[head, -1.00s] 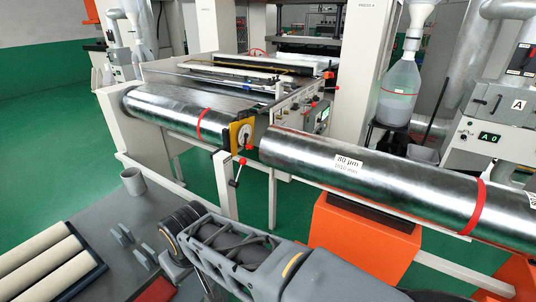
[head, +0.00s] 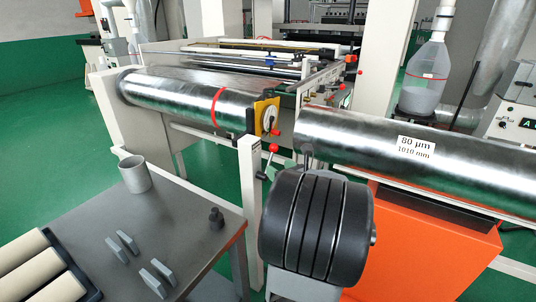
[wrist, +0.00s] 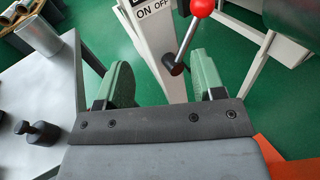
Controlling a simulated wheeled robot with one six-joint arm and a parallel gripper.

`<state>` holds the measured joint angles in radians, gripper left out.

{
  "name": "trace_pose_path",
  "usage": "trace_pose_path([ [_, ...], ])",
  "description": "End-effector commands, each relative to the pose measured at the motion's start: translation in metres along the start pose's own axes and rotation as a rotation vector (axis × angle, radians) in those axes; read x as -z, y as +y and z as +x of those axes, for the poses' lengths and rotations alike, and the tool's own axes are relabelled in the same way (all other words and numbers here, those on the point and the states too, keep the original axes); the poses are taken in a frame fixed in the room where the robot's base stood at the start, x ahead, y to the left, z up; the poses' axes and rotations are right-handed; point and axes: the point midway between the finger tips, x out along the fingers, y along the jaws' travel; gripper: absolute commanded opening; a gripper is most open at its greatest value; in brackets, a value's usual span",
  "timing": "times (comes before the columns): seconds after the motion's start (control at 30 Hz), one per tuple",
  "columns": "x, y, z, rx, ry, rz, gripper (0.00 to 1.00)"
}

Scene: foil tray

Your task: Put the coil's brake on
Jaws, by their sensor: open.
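The brake lever has a red ball knob (head: 273,147) on a thin rod and a dark hub (wrist: 173,66), on a white post (head: 250,190) by the left foil coil (head: 180,97). In the wrist view the post's label reads ON OFF (wrist: 153,9), and the knob (wrist: 202,8) leans right, to the OFF side. My gripper (wrist: 165,82) is open, its green fingers on either side of the hub. Nothing is visibly held. In the head view my dark wrist hides much of the gripper.
A second foil coil (head: 400,155), marked 80 µm, extends to the right above an orange stand (head: 420,240). A grey table (head: 190,215) at left bears a cup (head: 135,174), grey blocks and a small dark weight (head: 216,218). Green floor shows around the post.

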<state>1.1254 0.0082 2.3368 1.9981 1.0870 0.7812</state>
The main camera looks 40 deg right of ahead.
Motion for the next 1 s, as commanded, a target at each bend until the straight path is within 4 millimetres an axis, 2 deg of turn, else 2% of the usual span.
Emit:
trace_pose_path([
  [0.03,0.005,-0.017,-0.006,0.053,-0.026,0.045,0.62],
  [0.1,0.005,-0.033,-0.011,0.102,-0.054,0.088,0.62],
  [0.27,0.003,-0.050,-0.005,0.148,-0.084,0.129,0.62],
  [0.7,-0.003,-0.064,0.074,0.152,-0.084,0.128,0.62],
  [1.0,-0.006,-0.068,0.109,0.152,-0.084,0.127,0.62],
])
